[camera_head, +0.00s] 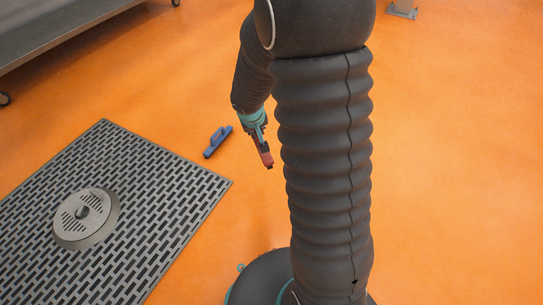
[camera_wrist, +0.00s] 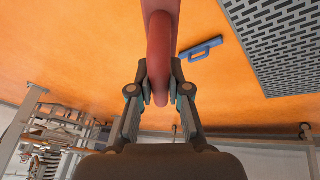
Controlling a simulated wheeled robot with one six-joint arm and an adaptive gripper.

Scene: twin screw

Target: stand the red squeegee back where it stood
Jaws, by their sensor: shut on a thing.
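The red squeegee (camera_head: 265,157) hangs from my gripper (camera_head: 261,139) in the head view, held above the orange floor. In the wrist view the red squeegee (camera_wrist: 162,45) runs from the top edge down between the fingers. My gripper (camera_wrist: 160,92) is shut on its rounded handle end. The far end of the squeegee is cut off in the wrist view, and my arm hides part of the scene behind it in the head view. I cannot tell how far the squeegee is from the floor.
A blue squeegee (camera_head: 217,141) lies on the floor left of my gripper, also in the wrist view (camera_wrist: 201,49). A slotted grey floor grate (camera_head: 150,162) with a round metal drain cover (camera_head: 86,236) lies at left. A wheeled metal table (camera_head: 60,30) stands at upper left. Orange floor is clear at right.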

